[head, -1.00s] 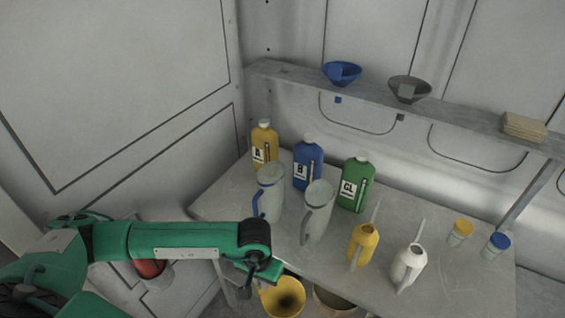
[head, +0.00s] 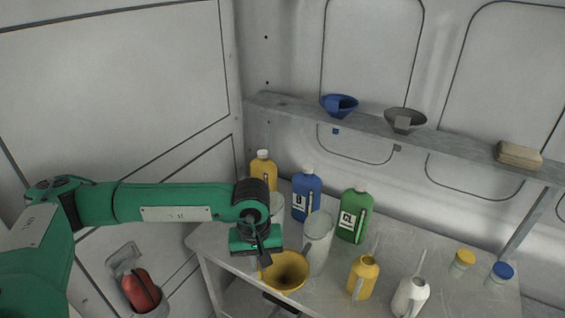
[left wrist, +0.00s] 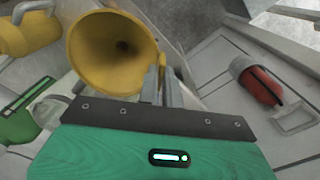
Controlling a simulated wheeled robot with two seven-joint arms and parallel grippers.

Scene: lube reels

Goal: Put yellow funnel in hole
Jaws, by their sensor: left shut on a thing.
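The yellow funnel (head: 285,271) is held by my left gripper (head: 264,255) in front of the table's front edge, with its wide mouth facing up. In the left wrist view the funnel (left wrist: 108,50) shows its open mouth, and the shut fingers (left wrist: 160,85) grip its rim. The shelf (head: 290,94) on the back wall bears a blue funnel (head: 339,104) and a grey funnel (head: 404,120), both with their spouts hanging below it. Any free hole in the shelf is too small to tell. My right gripper is not in view.
The table (head: 222,240) bears yellow, blue (head: 307,197) and green (head: 355,214) bottles, clear jugs (head: 317,240), a yellow can (head: 363,277), a white can (head: 410,296) and small capped jars. A sponge-like block (head: 519,155) lies on the shelf's right. A red extinguisher (head: 140,288) stands lower left.

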